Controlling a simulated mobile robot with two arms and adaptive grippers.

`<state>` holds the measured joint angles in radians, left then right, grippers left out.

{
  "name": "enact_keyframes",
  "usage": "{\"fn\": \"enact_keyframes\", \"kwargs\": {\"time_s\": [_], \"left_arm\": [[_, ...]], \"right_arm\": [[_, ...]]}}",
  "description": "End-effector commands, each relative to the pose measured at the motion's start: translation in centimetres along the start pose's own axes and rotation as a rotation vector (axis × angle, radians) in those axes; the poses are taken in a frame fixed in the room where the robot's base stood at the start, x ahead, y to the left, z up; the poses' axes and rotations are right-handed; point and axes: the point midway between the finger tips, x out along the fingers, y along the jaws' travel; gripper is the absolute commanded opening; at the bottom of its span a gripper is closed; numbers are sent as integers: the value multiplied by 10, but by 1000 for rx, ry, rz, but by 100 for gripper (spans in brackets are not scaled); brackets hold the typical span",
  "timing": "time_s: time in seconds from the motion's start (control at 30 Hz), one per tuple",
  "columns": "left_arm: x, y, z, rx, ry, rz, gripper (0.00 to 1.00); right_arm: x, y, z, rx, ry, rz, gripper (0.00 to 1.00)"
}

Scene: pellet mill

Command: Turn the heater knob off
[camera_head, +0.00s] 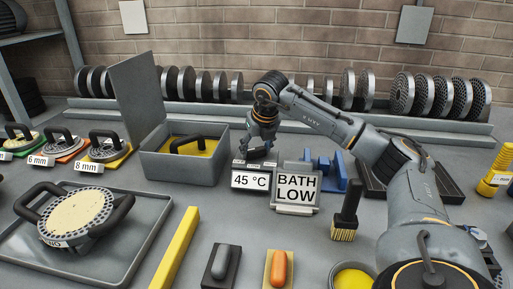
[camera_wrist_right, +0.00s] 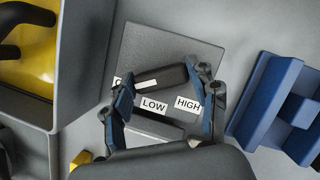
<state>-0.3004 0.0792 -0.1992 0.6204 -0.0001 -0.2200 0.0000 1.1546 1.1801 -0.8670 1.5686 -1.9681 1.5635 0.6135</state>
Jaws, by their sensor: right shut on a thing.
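The heater panel (camera_wrist_right: 175,42) is a grey plate beside the bath. In the right wrist view it carries a LOW label (camera_wrist_right: 153,104), a HIGH label (camera_wrist_right: 188,105) and a third label (camera_wrist_right: 123,83), mostly covered, of which an "O" shows. My right gripper (camera_head: 259,150) is down behind the 45 °C sign. In the right wrist view its fingers (camera_wrist_right: 165,88) are shut on the dark heater knob (camera_wrist_right: 160,78), which lies between them. My left gripper is not in view.
An open grey bath (camera_head: 180,166) with yellow inside stands left of my right gripper. In front are the 45 °C sign (camera_head: 250,180) and the BATH LOW sign (camera_head: 297,190). A blue bracket (camera_head: 329,174) and a brush (camera_head: 346,212) are to the right.

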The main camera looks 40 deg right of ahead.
Motion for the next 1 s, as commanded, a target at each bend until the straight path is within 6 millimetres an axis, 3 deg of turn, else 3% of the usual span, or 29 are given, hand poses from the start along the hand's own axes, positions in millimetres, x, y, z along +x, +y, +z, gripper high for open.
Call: {"fn": "enact_keyframes", "kwargs": {"time_s": [0.57, 0.6, 0.7, 1.0], "left_arm": [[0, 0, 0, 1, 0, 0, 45], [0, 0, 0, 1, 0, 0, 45], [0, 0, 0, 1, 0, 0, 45], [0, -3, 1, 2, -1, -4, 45]], "right_arm": [[0, 0, 0, 29, 1, -12, 27], [0, 0, 0, 29, 1, -12, 64], [0, 0, 0, 29, 1, -12, 81], [0, 0, 0, 29, 1, -12, 81]]}}
